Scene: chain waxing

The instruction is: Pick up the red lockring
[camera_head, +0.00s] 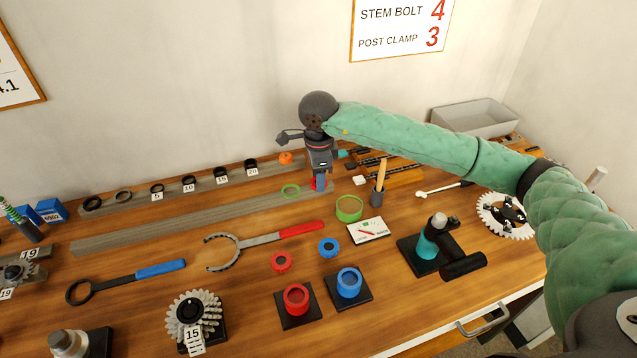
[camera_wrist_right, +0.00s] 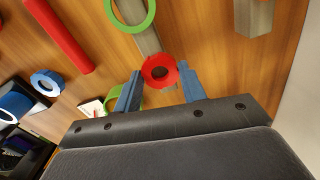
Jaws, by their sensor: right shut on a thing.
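My right gripper (camera_head: 319,184) is shut on a small red ring with a notched rim, the red lockring (camera_wrist_right: 160,71). In the right wrist view the ring sits between the two blue fingertips (camera_wrist_right: 160,86), its dark centre facing the camera. In the head view only a bit of red (camera_head: 313,184) shows at the fingers, close to the grey rail; whether it touches the rail cannot be told. A second red notched ring (camera_head: 282,262) lies on the bench. My left gripper is not in view.
A green ring (camera_head: 290,191) lies left of the gripper and a larger green ring (camera_head: 349,209) to its right.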

